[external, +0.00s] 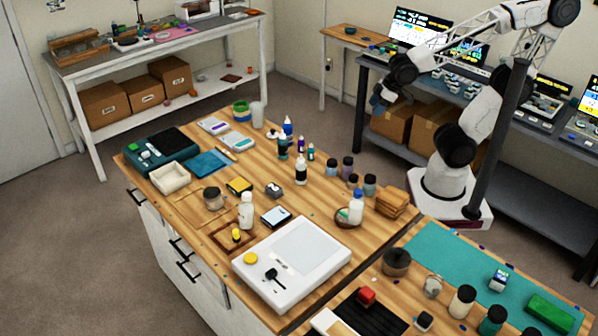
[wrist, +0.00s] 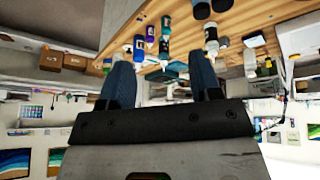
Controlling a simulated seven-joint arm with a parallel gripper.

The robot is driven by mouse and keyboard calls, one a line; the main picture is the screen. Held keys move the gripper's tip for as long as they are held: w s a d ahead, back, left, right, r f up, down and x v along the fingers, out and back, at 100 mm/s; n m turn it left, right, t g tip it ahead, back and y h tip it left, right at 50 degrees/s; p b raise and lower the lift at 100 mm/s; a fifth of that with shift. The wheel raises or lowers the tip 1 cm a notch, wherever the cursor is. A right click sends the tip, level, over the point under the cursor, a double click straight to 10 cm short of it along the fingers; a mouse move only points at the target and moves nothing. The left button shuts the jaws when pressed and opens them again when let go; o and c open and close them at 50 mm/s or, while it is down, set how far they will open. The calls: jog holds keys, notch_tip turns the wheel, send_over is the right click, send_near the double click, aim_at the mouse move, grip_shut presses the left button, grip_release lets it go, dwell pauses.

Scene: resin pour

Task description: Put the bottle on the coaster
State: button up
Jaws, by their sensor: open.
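Several bottles stand on the wooden worktop, and I cannot tell which one is meant. A stack of square wooden pieces (external: 392,203), possibly coasters, lies at the table's right edge. My gripper (external: 381,96) is raised beyond the table's far right side, clear of every bottle. In the wrist view my gripper (wrist: 163,82) is open, its blue-grey fingers wide apart and empty.
Small dark-capped jars (external: 347,168) and blue bottles (external: 287,130) crowd the middle of the worktop. A large white panel (external: 315,250) fills its front. A second bench with a teal mat (external: 440,255) adjoins at right. Bare wood shows between the items.

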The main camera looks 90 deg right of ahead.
jog(key=s+d+r+m+g, duration=0.1)
jog(key=s+d+r+g, duration=0.1)
jog(key=s, duration=0.5)
jog(key=shift+d+r+g, duration=0.25)
jog(key=shift+d+g, duration=0.15)
jog(key=shift+d, duration=0.05)
